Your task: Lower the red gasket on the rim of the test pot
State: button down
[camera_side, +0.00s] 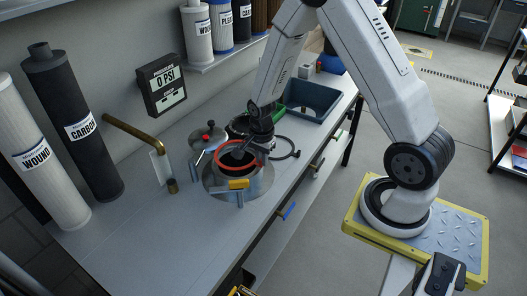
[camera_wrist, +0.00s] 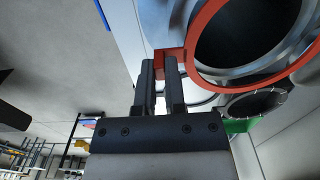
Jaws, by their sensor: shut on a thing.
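The red gasket (camera_side: 219,161) is a ring at the top of the metal test pot (camera_side: 257,182) in the side view. My gripper (camera_side: 244,150) is above the pot, at the ring's far right side. In the wrist view my gripper (camera_wrist: 161,62) is shut on a small red tab of the gasket (camera_wrist: 197,68). The ring shows around the pot's dark opening (camera_wrist: 245,35). I cannot tell whether the gasket touches the rim or is just above it. Part of the ring is hidden by my gripper in the side view.
A lidded pot (camera_side: 207,134) stands behind the test pot. A blue-grey bin (camera_side: 311,98) is farther right on the bench. A brass pipe (camera_side: 135,132) and a gauge reading 0 PSI (camera_side: 163,84) are left. The front left bench top (camera_side: 130,235) is clear.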

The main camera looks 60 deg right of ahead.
jog(key=shift+f, duration=1.65)
dwell(4.2)
jog(key=c, duration=0.6)
grip_release()
jog(key=shift+r, duration=0.1)
jog(key=shift+r, duration=3.4)
